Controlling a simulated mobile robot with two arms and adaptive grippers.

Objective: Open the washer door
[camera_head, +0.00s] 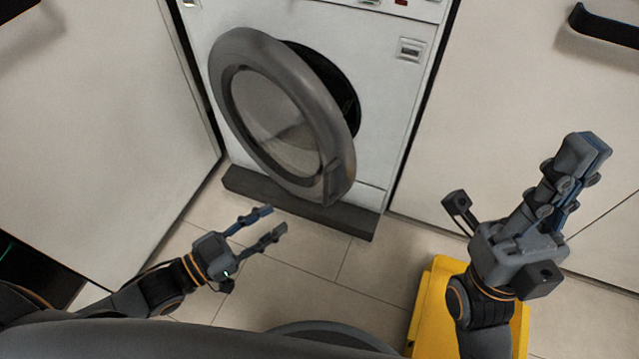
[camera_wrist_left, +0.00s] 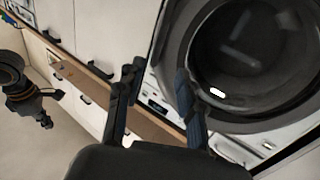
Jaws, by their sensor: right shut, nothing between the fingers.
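The washer (camera_head: 400,75) is a white front-loader at the top middle of the head view. Its round grey door (camera_head: 285,120) with a glass window stands partly open, and a dark opening (camera_head: 345,95) shows behind its right side. My left gripper (camera_head: 268,222) is open and empty, below the door and apart from it in the head view. In the left wrist view the left fingers (camera_wrist_left: 158,85) are spread, with the round door (camera_wrist_left: 255,60) beyond and to their right. My right gripper (camera_head: 590,150) is shut and empty at the right, in front of a cabinet panel.
White cabinet panels stand left (camera_head: 90,120) and right (camera_head: 520,90) of the washer. A dark handle (camera_head: 605,25) is at the top right. A dark plinth (camera_head: 300,208) runs under the washer. A yellow object (camera_head: 428,315) stands on the floor by my right arm. Tiled floor (camera_head: 315,275) is clear in front.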

